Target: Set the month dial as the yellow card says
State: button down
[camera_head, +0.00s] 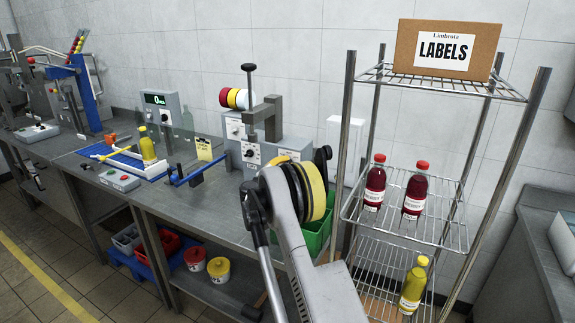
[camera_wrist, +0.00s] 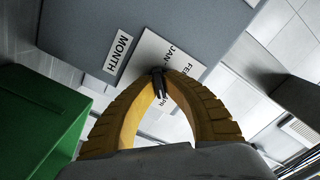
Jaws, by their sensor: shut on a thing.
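The month dial is a white plate (camera_wrist: 165,58) with month names, JAN and part of FEB readable, beside a MONTH label (camera_wrist: 118,51) on a grey housing. Its small black knob (camera_wrist: 160,88) stands between the yellow fingertips of my gripper (camera_wrist: 160,74), which is shut on it. The fingers hide part of the plate, so I cannot tell which month the knob points to. In the head view, the yellow card (camera_head: 204,149) stands on the bench left of the grey machine (camera_head: 262,147); its writing is too small to read.
A green bin (camera_wrist: 38,125) is close on the left in the wrist view. A wire rack (camera_head: 408,205) with red and yellow bottles and a LABELS box (camera_head: 444,48) stands right of my arm.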

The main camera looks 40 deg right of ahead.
dwell(0.4)
jog(key=c, duration=1.5)
grip_release()
jog(key=shift+a, duration=0.1)
jog(key=v, duration=1.1)
jog(key=shift+s+a+m, duration=0.2)
jog(key=shift+a+m, duration=0.1)
jog(key=shift+a, duration=0.05)
